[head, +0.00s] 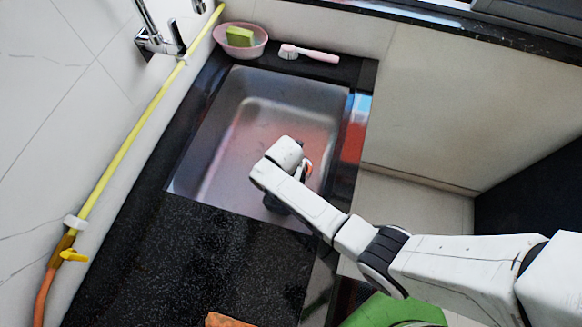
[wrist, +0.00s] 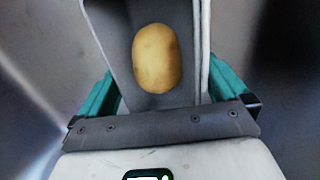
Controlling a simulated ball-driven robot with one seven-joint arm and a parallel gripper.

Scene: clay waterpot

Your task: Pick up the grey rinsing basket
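The grey rinsing basket (wrist: 124,45) shows in the wrist view as a narrow grey trough with a pale right wall. A yellow-brown potato (wrist: 157,58) lies in it. My gripper (wrist: 162,80) has its teal fingers wide apart, one on each side of the basket. The grey plate across the gripper covers the basket's near end. I cannot tell whether the fingers touch the walls. In the head view my arm reaches down into the metal sink (head: 235,150). My wrist hides the basket there.
Black counter (head: 215,260) surrounds the sink. A pink bowl (head: 257,48) with a green sponge (head: 240,36) and a pink brush (head: 312,54) stand behind it. A tap (head: 155,42) and a yellow hose (head: 125,150) are left. An orange object (head: 228,321) lies at the front edge.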

